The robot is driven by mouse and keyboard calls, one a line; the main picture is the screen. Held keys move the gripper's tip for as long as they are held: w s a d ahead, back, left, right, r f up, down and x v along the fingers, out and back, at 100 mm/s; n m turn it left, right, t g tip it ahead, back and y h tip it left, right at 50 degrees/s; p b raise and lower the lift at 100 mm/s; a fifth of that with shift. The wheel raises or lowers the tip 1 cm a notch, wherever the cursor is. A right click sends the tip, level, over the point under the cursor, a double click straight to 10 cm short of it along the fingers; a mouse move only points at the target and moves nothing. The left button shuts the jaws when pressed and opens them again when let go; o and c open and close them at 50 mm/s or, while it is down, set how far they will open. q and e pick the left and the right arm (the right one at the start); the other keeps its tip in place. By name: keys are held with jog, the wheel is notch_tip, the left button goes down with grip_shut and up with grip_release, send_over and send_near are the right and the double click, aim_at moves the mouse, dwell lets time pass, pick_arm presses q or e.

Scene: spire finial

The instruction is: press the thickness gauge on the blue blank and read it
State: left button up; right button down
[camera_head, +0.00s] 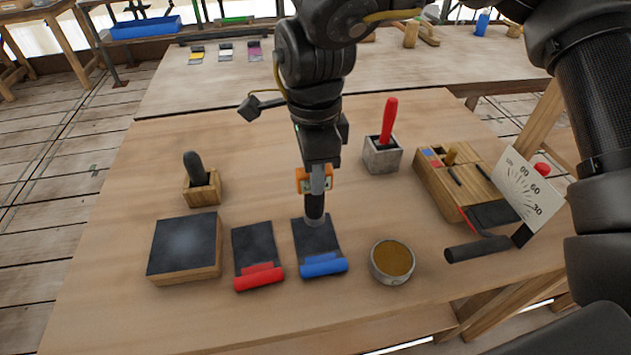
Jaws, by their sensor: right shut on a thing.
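The blue blank (328,242) is a dark sheet with a rolled blue front edge, flat on the table. My right gripper (315,181), with orange fingertips, is above its back part. It is shut on an upright probe with a dark body (314,205), which I take to be the thickness gauge's probe. The probe's grey foot is at the blank's back edge area; whether it touches, I cannot tell. A white dial card (529,190) with several numbers stands tilted at the right; its reading is too small to tell. My left gripper is not in view.
A red-edged blank (256,252) lies to the left, beside a dark-topped block (183,247). A round dish (391,261) is close on the right. A holder with a red handle (389,120), a wooden box (450,180) and a black-handled holder (202,188) stand around.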

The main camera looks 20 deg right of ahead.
jog(key=shift+f, duration=0.15)
dwell(0.6)
jog(key=shift+f+b, duration=1.3)
jog(key=shift+f, duration=0.85)
jog(key=c, duration=1.1)
grip_release()
